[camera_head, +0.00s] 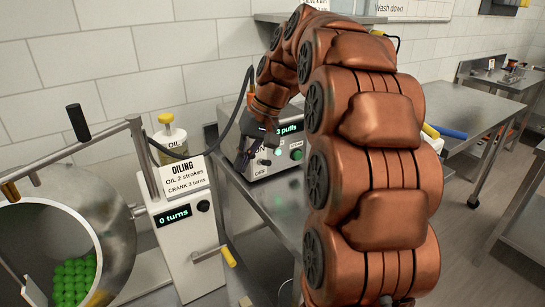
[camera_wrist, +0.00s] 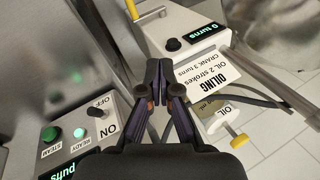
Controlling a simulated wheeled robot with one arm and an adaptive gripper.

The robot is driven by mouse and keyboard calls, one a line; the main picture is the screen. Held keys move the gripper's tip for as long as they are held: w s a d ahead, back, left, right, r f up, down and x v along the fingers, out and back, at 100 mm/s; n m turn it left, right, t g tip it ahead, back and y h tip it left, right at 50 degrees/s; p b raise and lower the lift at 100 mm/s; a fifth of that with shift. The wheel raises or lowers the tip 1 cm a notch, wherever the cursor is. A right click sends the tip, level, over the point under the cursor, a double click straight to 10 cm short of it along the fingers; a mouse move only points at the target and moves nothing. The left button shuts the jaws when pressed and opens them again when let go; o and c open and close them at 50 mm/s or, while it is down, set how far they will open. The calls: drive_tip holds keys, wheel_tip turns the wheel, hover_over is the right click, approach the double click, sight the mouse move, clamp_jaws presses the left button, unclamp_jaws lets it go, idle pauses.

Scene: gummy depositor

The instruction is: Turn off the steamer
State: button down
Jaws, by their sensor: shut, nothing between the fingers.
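The steamer (camera_head: 290,165) is a grey metal box on the table in the head view, with a green display partly hidden by my arm and reading "3 puffs". In the wrist view its panel (camera_wrist: 75,162) is at the left, with a dark switch (camera_wrist: 94,112) between OFF and ON labels. I cannot tell which way the switch is set. The READY lamp (camera_wrist: 86,143) is lit, beside a green STEAM button (camera_wrist: 50,133). My gripper (camera_head: 243,163) is at the steamer's left front; in the wrist view (camera_wrist: 159,66) its fingers are together and empty, right of the switch.
The oiling machine (camera_head: 180,245) with a yellow-handled crank stands left, reading "0 turns". An oil bottle (camera_head: 170,141) is behind its sign. A drum (camera_head: 55,240) holds green gummies. A black cable hangs near my gripper. Another steel table (camera_head: 475,110) stands right.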

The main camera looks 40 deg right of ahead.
drive_tip(key=w+d+t+b, duration=0.2)
drive_tip(key=w+d, duration=0.2)
drive_tip(key=d, duration=0.6)
drive_tip(key=m+t, duration=0.1)
approach(265, 163)
drive_tip(key=d+r, duration=0.3)
drive_tip(key=shift+w, duration=0.1)
drive_tip(key=shift+f, duration=0.1)
drive_tip(key=x, duration=1)
